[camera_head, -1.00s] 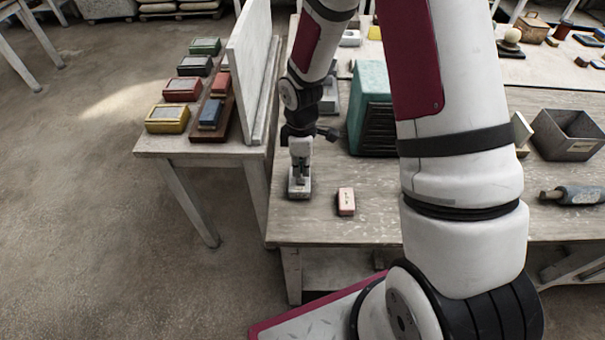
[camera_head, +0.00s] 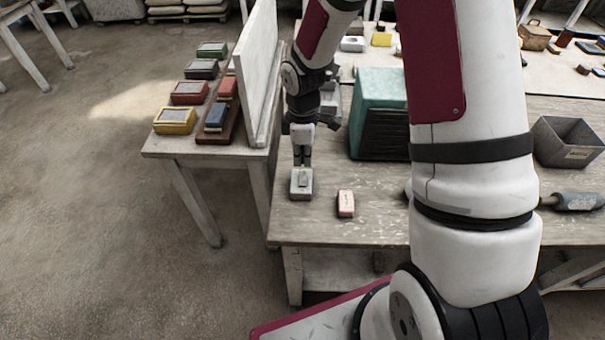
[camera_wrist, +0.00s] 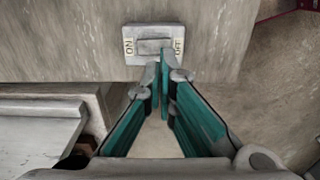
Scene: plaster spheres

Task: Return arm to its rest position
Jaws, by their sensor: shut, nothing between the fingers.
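My gripper (camera_head: 303,164) points down just above a small grey switch box (camera_head: 301,188) near the left front corner of the worktable (camera_head: 385,228). In the wrist view, the gripper's teal-sided fingers (camera_wrist: 160,72) are together at the tips with nothing held. The switch box (camera_wrist: 152,58) lies beyond the tips, with a rocker between the labels ON and OFF; part of the OFF label is hard to read. My arm reaches down from the top of the head view and its large links hide the middle of the table.
A pink block (camera_head: 346,205) lies right of the switch box. A teal case (camera_head: 372,95) stands behind it, close to the arm. A grey bin (camera_head: 562,140) is at right.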

